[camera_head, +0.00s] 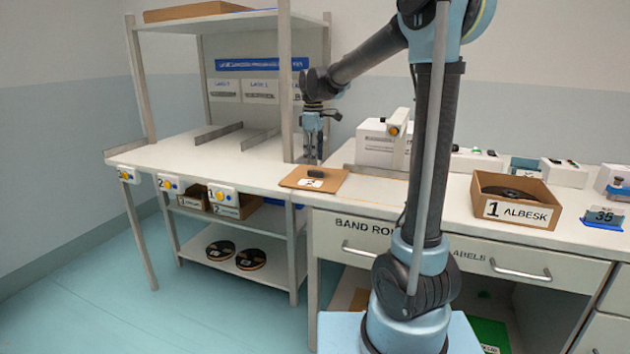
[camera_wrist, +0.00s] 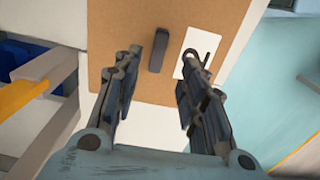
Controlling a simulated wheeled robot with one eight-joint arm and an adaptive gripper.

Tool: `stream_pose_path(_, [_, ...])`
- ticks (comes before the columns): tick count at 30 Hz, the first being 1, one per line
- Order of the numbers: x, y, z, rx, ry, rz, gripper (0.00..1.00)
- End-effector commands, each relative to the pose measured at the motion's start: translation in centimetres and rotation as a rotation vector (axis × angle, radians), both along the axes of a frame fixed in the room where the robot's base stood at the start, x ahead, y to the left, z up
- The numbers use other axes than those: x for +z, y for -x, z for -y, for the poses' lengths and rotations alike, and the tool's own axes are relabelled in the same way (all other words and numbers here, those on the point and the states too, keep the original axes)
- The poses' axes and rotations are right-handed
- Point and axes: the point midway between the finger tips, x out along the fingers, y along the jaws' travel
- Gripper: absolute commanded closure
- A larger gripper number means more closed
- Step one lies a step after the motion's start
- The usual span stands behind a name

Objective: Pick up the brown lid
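The brown lid (camera_head: 334,180) is a flat board lying on the worktop, left of my arm's base in the head view. It has a short dark handle (camera_head: 315,173) and a white label with a number (camera_head: 311,183). My gripper (camera_head: 313,158) points down just above and behind the handle. In the wrist view the lid (camera_wrist: 120,22) fills the upper middle, with its dark handle (camera_wrist: 158,50) standing beyond and between the fingertips. My gripper (camera_wrist: 165,70) is open and empty. The right finger covers part of the white label (camera_wrist: 188,68).
A shelf post (camera_head: 287,80) rises close to the left of my gripper. White boxes (camera_head: 380,143) stand to its right. An open cardboard box (camera_head: 514,200) marked 1 ALBESK sits farther right on the worktop. Dark discs (camera_head: 250,259) lie on the lower shelf.

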Motion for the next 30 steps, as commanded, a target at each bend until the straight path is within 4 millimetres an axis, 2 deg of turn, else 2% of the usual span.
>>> stream_pose_path(5, [-1.0, -0.1, 0.2, 0.000, 0.000, 0.000, 0.62])
stream_pose_path(15, [-5.0, -0.4, 0.7, 0.000, 0.000, 0.000, 0.62])
stream_pose_path(24, [-5.4, -0.3, 0.7, 0.000, 0.000, 0.000, 0.62])
stream_pose_path(25, [-5.4, -0.4, 0.7, 0.000, 0.000, 0.000, 0.66])
stream_pose_path(29, [-5.4, -0.3, 0.7, 0.001, 0.000, 0.000, 0.96])
stream_pose_path(30, [-5.4, -0.3, 0.7, 0.001, 0.000, 0.000, 1.00])
